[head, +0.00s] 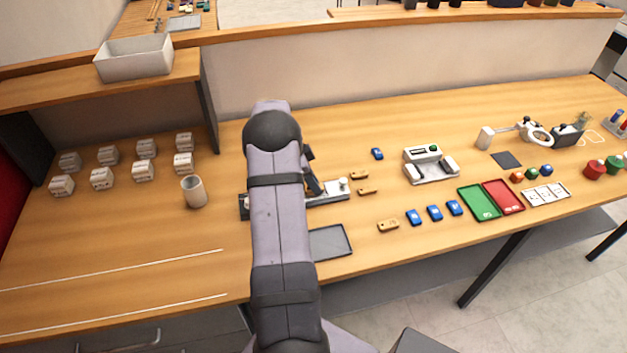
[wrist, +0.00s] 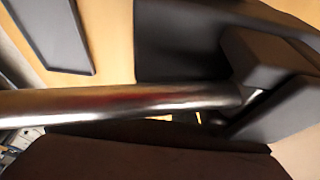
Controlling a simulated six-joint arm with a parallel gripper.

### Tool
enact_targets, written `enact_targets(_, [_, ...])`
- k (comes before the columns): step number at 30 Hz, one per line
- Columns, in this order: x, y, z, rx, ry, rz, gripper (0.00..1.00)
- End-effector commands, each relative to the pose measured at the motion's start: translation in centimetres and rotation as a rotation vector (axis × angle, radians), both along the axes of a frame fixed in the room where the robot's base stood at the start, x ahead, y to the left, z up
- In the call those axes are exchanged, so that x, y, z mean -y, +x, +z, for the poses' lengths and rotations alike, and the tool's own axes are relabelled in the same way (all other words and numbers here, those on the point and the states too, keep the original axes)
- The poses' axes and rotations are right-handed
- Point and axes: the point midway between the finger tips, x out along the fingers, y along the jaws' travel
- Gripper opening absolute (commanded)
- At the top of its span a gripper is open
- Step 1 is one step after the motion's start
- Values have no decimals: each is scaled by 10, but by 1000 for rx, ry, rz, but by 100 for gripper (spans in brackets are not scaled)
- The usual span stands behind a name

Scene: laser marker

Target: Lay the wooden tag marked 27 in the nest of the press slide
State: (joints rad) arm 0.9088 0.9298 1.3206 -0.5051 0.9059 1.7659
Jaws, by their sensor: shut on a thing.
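The press (head: 325,194), with its light metal slide and a pale knob at the right end, stands at mid table, partly hidden behind my arm. Three wooden tags lie to its right: one upper (head: 359,175), one middle (head: 367,191) and one nearer the front edge (head: 388,225). Their marks are too small to read, so I cannot tell which is 27. The nest is not clearly visible. My gripper (wrist: 252,96) is over the press, mostly hidden by my arm in the head view. In the wrist view its dark fingers are shut on a shiny metal bar (wrist: 120,103).
A dark tray (head: 330,242) lies in front of the press; it also shows in the wrist view (wrist: 52,30). Blue tags (head: 434,213) lie to the right, near the green tray (head: 479,203) and red tray (head: 503,196). A cup (head: 194,192) and white boxes stand left.

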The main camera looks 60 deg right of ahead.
Motion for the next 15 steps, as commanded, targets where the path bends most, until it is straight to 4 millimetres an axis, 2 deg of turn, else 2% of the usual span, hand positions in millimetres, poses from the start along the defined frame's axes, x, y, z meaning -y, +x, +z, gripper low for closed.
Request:
enact_targets(14, [0, 0, -6, 0, 0, 0, 0])
enact_targets(15, [0, 0, -6, 0, 0, 0, 27])
